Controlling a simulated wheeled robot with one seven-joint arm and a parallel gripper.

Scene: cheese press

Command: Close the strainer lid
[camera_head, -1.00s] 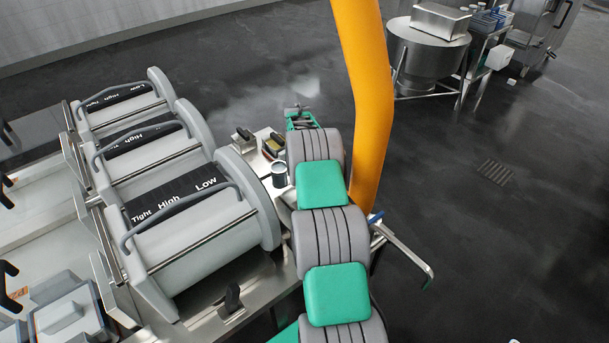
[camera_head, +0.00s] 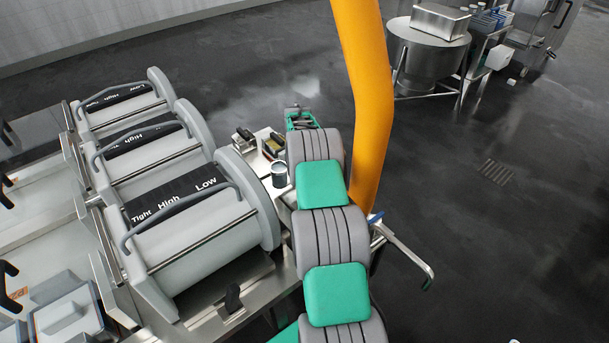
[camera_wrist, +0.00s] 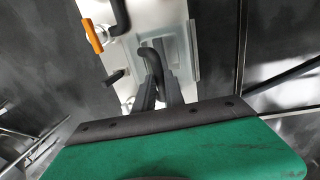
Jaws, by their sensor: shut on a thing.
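My gripper (camera_wrist: 158,92) shows in the wrist view, its two dark fingers close together. They are shut on a black curved handle (camera_wrist: 152,57), whose bent top stands up between the fingers. The handle is in front of a pale metal panel (camera_wrist: 180,30), perhaps the strainer lid; I cannot tell how far it is open. In the head view, the green far end of my arm (camera_head: 300,118) is beyond the arm's grey links. The fingers and the held handle cannot be made out there.
Several grey drums (camera_head: 190,215) with "Tight/High/Low" labels stand left of my arm. A dark cup (camera_head: 279,174) stands close beside it. A steel tank (camera_head: 425,55) is at the back; open floor lies right.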

